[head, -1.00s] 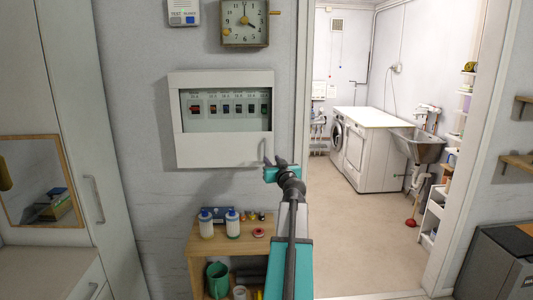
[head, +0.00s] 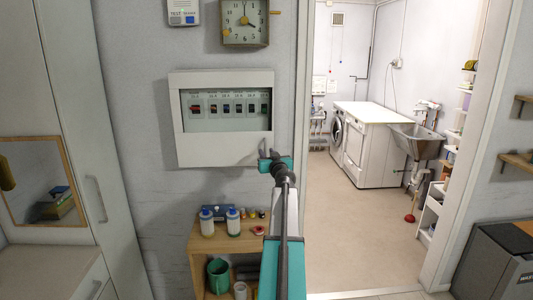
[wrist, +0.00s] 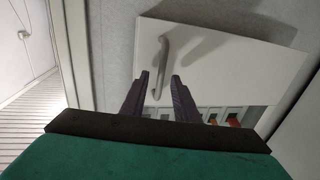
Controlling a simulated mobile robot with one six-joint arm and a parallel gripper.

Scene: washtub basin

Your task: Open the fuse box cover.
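The fuse box (head: 222,149) is a white box on the wall, with a window showing a row of coloured switches. Its cover is shut. A small grey handle (head: 264,149) sits at the cover's lower right. In the wrist view, the handle (wrist: 166,55) stands on the white cover (wrist: 235,65). My gripper (head: 265,157) is at the handle in the head view. In the wrist view, my gripper (wrist: 159,75) is open, with one dark finger on each side of the handle's near end. I cannot tell whether the fingers touch it.
A wooden shelf (head: 205,243) with bottles (head: 207,223) stands below the fuse box. A clock (head: 245,22) hangs above it. A doorway to a laundry room is on the right, and a tall cabinet (head: 75,100) is on the left.

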